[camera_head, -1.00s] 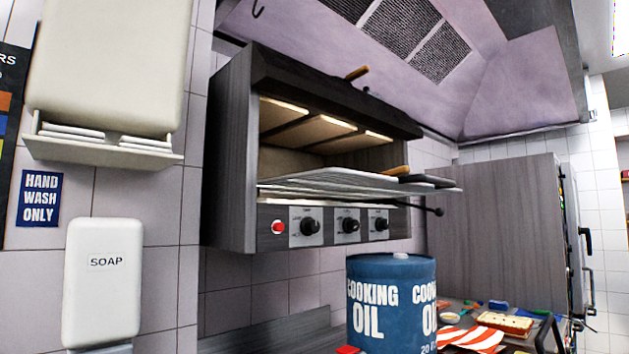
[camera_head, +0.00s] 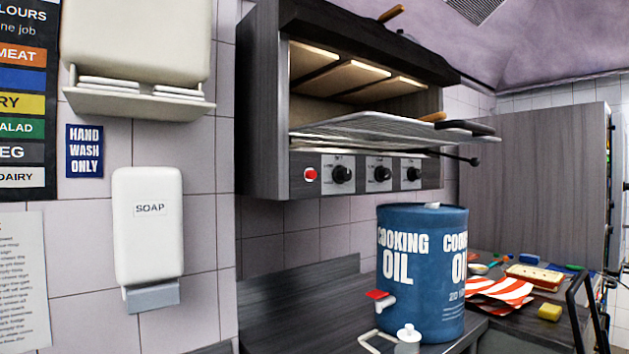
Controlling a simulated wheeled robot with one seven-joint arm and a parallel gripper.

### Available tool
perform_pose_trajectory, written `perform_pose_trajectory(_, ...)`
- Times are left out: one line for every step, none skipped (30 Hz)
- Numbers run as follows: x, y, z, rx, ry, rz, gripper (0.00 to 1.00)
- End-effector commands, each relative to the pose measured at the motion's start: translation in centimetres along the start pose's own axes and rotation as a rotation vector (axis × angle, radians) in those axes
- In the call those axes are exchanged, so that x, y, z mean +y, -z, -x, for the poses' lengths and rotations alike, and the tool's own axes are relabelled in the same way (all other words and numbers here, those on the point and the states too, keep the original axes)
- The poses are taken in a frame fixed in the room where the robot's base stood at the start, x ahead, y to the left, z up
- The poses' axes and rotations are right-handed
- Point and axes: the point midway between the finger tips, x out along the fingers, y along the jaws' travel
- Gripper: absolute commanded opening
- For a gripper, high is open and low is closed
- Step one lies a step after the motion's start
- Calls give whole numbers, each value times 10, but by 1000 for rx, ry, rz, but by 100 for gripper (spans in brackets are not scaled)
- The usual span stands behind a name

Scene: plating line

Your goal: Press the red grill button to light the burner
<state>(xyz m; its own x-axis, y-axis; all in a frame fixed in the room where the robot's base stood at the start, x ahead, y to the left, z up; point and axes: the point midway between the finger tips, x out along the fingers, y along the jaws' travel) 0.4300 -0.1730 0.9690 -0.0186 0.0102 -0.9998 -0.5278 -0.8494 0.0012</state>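The red grill button (camera_head: 310,174) is a small round red knob at the left end of the grill's front control panel. Several black dials (camera_head: 343,174) sit in a row to its right. The grill (camera_head: 262,110) is a dark wall-mounted unit with an open front, a wire rack (camera_head: 380,128) sticking out and pale lit-looking strips inside its top. My gripper is not in view.
A blue cooking oil drum (camera_head: 420,275) with a red-handled tap stands on the dark counter (camera_head: 290,305) below the grill. A soap dispenser (camera_head: 148,225) and a towel dispenser (camera_head: 140,45) hang on the left wall. Striped cloth (camera_head: 498,290) and a yellow sponge (camera_head: 549,312) lie right.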

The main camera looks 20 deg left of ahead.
Motion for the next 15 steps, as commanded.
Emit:
perform_pose_trajectory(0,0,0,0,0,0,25)
perform_pose_trajectory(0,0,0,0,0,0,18)
perform_pose_trajectory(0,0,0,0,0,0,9)
perform_pose_trajectory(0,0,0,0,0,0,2)
perform_pose_trajectory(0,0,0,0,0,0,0)
perform_pose_trajectory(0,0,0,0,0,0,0)
perform_pose_trajectory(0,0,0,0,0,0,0)
perform_pose_trajectory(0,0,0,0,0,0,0)
perform_pose_trajectory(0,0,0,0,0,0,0)
perform_pose_trajectory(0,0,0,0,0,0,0)
perform_pose_trajectory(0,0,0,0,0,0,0)
perform_pose_trajectory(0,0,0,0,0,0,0)
perform_pose_trajectory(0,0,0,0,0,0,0)
perform_pose_trajectory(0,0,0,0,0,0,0)
perform_pose_trajectory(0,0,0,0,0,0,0)
